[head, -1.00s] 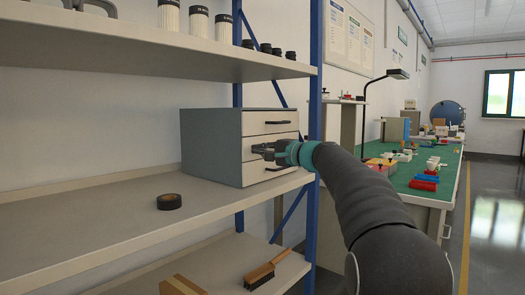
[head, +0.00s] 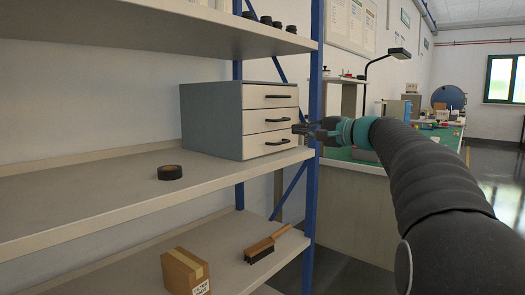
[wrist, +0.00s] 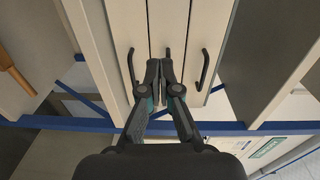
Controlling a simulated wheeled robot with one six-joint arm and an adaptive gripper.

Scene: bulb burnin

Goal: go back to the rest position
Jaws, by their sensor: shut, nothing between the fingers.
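My gripper (head: 298,129) is shut and empty. In the head view it is just right of the grey drawer cabinet (head: 212,123), its fingertips near the right edge of the drawer fronts. The cabinet has three pale drawer fronts with dark handles, and all of them look shut. In the wrist view the shut fingers (wrist: 166,62) point toward the drawer fronts (wrist: 160,20), with a handle (wrist: 203,69) to the right of the fingers. I cannot tell the exact gap between fingertips and drawers.
A blue shelf post (head: 313,150) stands close by my gripper. A black tape roll (head: 170,172) lies on the middle shelf. A brush (head: 267,247) and a cardboard box (head: 185,272) are on the lower shelf. A green workbench is behind my arm. Floor at the right is clear.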

